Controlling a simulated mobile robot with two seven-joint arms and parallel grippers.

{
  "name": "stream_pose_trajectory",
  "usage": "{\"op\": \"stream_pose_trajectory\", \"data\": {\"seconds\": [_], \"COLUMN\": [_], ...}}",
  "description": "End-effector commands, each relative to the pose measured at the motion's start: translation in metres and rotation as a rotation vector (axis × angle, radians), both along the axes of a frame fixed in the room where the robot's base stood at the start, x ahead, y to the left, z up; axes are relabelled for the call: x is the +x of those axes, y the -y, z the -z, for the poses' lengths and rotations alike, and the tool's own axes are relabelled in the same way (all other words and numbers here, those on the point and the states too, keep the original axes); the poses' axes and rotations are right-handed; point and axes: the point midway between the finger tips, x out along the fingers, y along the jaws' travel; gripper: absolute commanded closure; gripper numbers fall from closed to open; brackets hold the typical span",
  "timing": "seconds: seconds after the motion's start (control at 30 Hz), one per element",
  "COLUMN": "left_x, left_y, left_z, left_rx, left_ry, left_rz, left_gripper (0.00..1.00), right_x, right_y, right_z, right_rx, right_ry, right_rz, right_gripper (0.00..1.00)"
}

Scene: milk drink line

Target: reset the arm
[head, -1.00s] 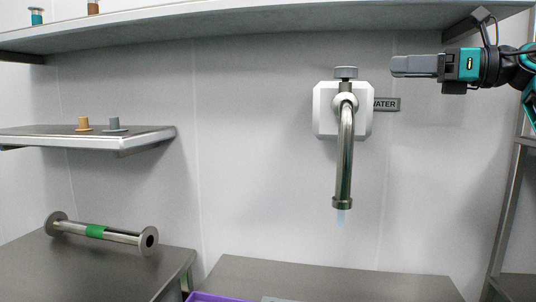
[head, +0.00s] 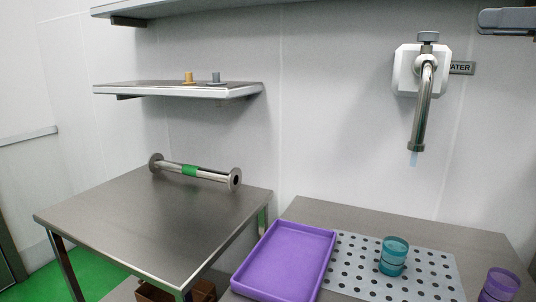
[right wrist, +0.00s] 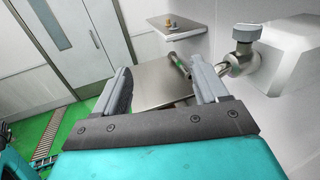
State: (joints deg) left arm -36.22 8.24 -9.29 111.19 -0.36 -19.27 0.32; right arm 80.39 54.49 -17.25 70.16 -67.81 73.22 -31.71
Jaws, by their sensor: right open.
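My right gripper (right wrist: 165,90) is open and empty in the right wrist view, with its two grey fingers spread apart. In the head view its fingers (head: 507,21) show at the top right edge, to the right of the water tap and clear of it. The rest of my right arm is out of the head view. My left gripper is in neither view. The water tap (head: 424,105) is on the wall, with a pale blue stream at its spout.
A steel table (head: 150,225) carries a steel pipe with a green band (head: 190,171). A purple tray (head: 283,262), a perforated plate (head: 355,270), teal cups (head: 394,257) and a purple cup (head: 500,285) are on the counter. A wall shelf (head: 175,90) holds two small pegs.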

Motion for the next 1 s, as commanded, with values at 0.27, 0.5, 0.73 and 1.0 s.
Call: {"op": "stream_pose_trajectory", "data": {"seconds": [0.27, 0.5, 0.73, 1.0], "left_x": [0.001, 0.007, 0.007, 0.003], "left_y": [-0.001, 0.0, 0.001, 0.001], "left_z": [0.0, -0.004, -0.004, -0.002], "left_rx": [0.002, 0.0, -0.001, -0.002], "left_ry": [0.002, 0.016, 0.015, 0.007], "left_rz": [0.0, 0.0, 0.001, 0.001], "left_gripper": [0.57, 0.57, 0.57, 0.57], "right_x": [0.04, 0.057, 0.057, 0.004], "right_y": [-0.077, -0.122, -0.124, -0.115], "right_z": [0.044, 0.109, 0.212, 0.386], "right_rx": [0.35, 0.868, 1.462, 2.094], "right_ry": [-0.041, -0.201, -0.475, -0.862], "right_rz": [-0.099, -0.122, 0.029, 0.485], "right_gripper": [0.27, 0.27, 0.27, 0.27]}}
